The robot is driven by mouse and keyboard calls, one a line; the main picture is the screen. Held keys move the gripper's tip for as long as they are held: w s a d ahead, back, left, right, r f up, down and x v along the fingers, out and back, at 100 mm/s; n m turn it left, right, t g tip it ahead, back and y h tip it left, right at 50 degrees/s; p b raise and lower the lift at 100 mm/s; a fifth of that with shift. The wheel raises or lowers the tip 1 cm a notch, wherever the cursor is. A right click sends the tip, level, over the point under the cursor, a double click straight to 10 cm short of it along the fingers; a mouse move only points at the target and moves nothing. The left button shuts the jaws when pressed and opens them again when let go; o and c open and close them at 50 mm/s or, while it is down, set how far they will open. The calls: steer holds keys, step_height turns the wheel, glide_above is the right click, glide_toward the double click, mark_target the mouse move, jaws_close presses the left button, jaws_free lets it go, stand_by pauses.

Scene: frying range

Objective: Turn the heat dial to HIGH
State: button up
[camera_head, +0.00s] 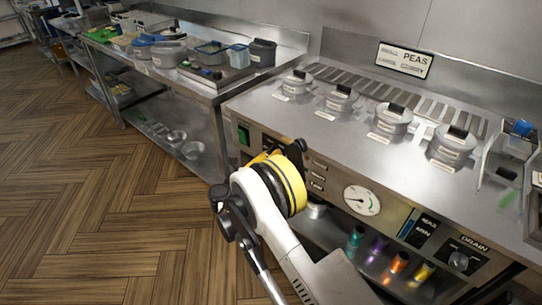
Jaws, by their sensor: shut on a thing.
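My gripper (290,150) is at the front control panel (334,178), left of the round gauge. My white arm with its yellow ring covers most of the gripper and the panel behind it. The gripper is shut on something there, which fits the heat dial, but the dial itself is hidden. I cannot read its setting. Small dark labels (318,175) show just right of the gripper; their words are too small to read surely.
A green switch (243,135) is left of my gripper. The gauge (361,200), a drain knob (458,261) and several coloured knobs or bottles are to the right. Lidded pots (392,118) line the steel counter. A side table (190,75) stands at left; the wooden floor is open.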

steer(key=m, duration=0.9)
steer(key=shift+d, duration=0.1)
steer(key=m, duration=0.4)
steer(key=shift+s, duration=0.1)
steer(key=m, duration=0.4)
steer(key=shift+d+m+h, duration=0.1)
steer(key=shift+m+h, duration=0.2)
steer(key=shift+h, duration=0.1)
steer(key=m, duration=0.4)
steer(key=shift+f+m, duration=0.1)
steer(key=shift+m, duration=0.3)
steer(key=m, duration=0.3)
steer(key=shift+m+g, duration=0.3)
steer(key=m, duration=0.4)
steer(key=shift+f+m, duration=0.1)
steer(key=shift+m, duration=2.3)
